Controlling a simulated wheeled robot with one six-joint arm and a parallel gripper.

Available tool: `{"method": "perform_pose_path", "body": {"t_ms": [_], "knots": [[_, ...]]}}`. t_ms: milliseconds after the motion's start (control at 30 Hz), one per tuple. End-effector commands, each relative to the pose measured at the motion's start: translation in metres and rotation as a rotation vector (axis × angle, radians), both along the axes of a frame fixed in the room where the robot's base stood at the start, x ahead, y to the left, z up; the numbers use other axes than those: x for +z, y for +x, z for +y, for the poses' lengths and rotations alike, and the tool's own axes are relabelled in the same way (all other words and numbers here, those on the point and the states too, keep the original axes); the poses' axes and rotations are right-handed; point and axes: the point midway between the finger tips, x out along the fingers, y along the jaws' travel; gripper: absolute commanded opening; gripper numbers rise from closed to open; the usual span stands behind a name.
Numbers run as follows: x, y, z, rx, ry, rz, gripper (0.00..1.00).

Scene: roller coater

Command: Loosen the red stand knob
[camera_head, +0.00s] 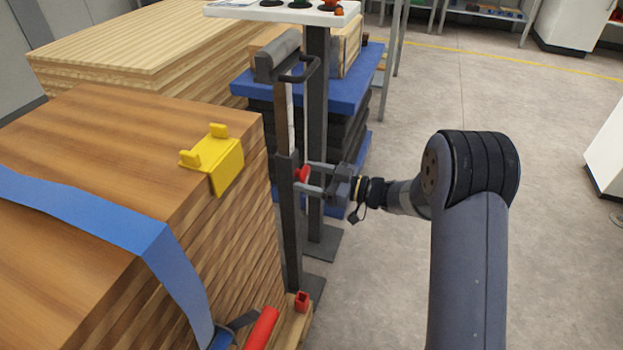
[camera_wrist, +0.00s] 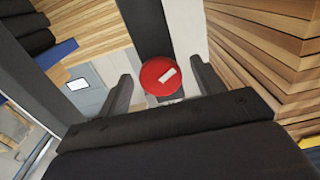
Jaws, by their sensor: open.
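The red stand knob (camera_head: 302,174) sits on the side of a dark upright stand post (camera_head: 290,225) in the head view. In the wrist view the knob (camera_wrist: 161,76) is a round red disc with a pale mark on its face. My gripper (camera_head: 308,178) is open and reaches in from the right at knob height. In the wrist view its two fingers (camera_wrist: 160,88) are on either side of the knob, with gaps visible between them and it. I cannot tell whether the fingertips reach past the knob's face.
A stack of brown boards (camera_head: 130,130) with a yellow corner piece (camera_head: 228,160) and blue strap (camera_head: 110,222) stands left of the post. Behind is a blue-topped stack (camera_head: 350,92) and a white panel with buttons (camera_head: 285,14). The floor (camera_head: 400,270) on the right is clear.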

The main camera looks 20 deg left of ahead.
Motion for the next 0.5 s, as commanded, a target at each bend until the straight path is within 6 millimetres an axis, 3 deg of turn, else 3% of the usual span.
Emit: {"method": "perform_pose_path", "body": {"t_ms": [200, 500], "knots": [[0.0003, 0.0001, -0.0001, 0.000, 0.000, 0.000, 0.62], [0.0001, 0.0001, -0.0004, 0.000, -0.001, 0.000, 0.38]]}}
